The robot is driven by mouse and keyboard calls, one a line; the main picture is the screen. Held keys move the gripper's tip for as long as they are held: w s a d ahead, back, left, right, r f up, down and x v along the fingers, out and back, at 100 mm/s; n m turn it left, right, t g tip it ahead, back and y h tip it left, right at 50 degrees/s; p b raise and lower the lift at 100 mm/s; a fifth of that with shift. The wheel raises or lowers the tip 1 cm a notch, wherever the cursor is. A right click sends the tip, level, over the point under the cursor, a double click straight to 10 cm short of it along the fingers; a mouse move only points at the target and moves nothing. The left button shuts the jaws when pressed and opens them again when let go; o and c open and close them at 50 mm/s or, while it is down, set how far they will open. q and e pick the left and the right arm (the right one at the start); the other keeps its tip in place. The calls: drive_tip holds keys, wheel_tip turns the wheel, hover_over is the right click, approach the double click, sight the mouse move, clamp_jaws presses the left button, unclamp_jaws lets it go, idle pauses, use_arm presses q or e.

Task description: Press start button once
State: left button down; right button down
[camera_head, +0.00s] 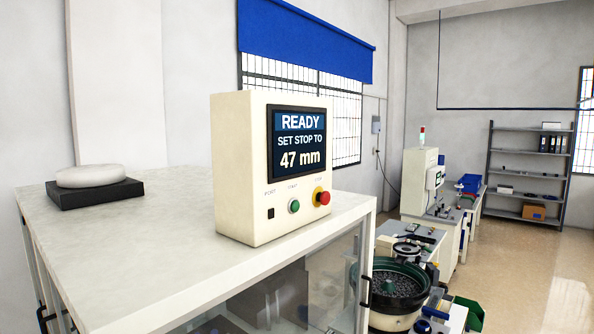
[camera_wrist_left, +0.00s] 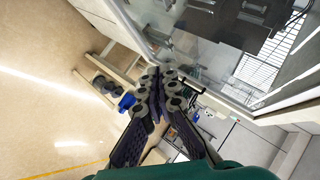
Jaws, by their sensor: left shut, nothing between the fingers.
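A cream control box (camera_head: 243,170) stands on the white top of a glass-sided cabinet (camera_head: 165,225). Its screen (camera_head: 299,141) reads "READY, SET STOP TO 47 mm". Below the screen is a green start button (camera_head: 293,206), with a red mushroom knob on a yellow ring (camera_head: 322,197) to its right and a black square port (camera_head: 270,213) to its left. My left gripper (camera_wrist_left: 158,80) shows only in the left wrist view. Its fingers are together and empty, apart from the glass side and the floor behind. The button is not seen in that view. My right gripper is in neither view.
A white round disc on a black block (camera_head: 95,192) sits at the left of the cabinet top. A bowl feeder (camera_head: 398,285) full of small parts stands right of the cabinet. Beyond are another machine (camera_head: 418,180), grey shelves (camera_head: 530,172) and open floor (camera_head: 530,265).

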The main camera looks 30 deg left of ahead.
sight(295, 206)
use_arm(q)
drive_tip(key=w+a+r+m+t+y+p, duration=0.1)
drive_tip(key=w+r+m+t+y+p, duration=0.1)
drive_tip(key=w+r+m+p, duration=0.2)
drive_tip(key=w+a+r+m+t+y+p, duration=0.1)
drive_tip(key=w+r+m+p, duration=0.3)
drive_tip(key=r, duration=1.6)
drive_tip(key=w+a+r+m+t+y+p, duration=0.2)
drive_tip(key=w+r+m+y+p, duration=0.1)
drive_tip(key=w+r+p, duration=0.6)
wheel_tip(295, 206, up, 3)
drive_tip(key=m+p, duration=0.1)
drive_tip(key=p, duration=0.5)
drive_tip(key=shift+a+m+t, duration=0.3)
drive_tip(key=shift+a, duration=0.15)
drive_tip(key=a, duration=0.8)
drive_tip(key=shift+w+a, duration=0.25)
drive_tip(key=shift+w, duration=0.1)
drive_tip(key=shift+a, duration=0.1)
drive_tip(key=shift+a+r, duration=0.1)
drive_tip(key=shift+a, duration=0.25)
